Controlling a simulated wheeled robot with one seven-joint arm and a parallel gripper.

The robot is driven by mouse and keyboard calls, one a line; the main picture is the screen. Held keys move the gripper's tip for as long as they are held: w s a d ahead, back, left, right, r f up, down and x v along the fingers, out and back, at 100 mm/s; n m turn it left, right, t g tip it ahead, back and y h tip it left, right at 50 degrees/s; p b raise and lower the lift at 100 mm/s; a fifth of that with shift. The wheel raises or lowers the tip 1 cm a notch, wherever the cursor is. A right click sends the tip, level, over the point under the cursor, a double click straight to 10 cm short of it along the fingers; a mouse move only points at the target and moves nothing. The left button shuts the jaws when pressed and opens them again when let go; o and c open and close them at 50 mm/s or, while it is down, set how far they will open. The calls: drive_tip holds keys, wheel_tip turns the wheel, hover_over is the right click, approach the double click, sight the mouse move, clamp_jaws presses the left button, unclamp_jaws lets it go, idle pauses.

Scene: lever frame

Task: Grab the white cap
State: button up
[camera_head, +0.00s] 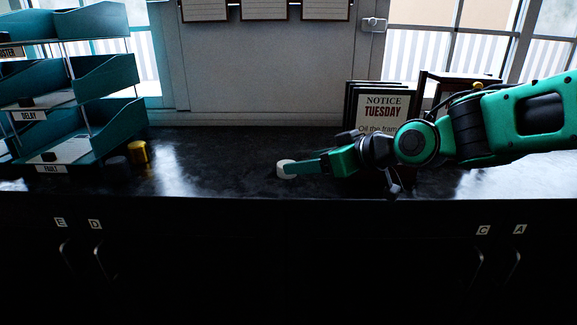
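The white cap (283,172) sits on the dark countertop, left of my arm, near the middle of the picture. My green gripper (293,167) comes in from the right, low over the counter, with its finger end at the cap's right side. From this side-on view the fingers overlap the cap's right part and hide it. I cannot tell whether they touch or grip it, or how far apart they are.
A yellow cap (138,152) and a dark cap (118,169) stand farther left. A teal tiered tray rack (103,137) fills the left end. A notice sign (384,108) stands behind my arm. The countertop (222,160) between yellow and white caps is clear.

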sight(281, 173)
drive_tip(key=x, duration=0.3)
drive_tip(key=shift+w+d+f, duration=0.1)
drive_tip(key=shift+w+f, duration=0.15)
drive_tip(key=shift+w, duration=0.2)
drive_tip(key=shift+x, duration=2.65)
drive_tip(key=shift+r, duration=0.1)
drive_tip(key=shift+c, duration=0.3)
drive_tip(key=c, duration=1)
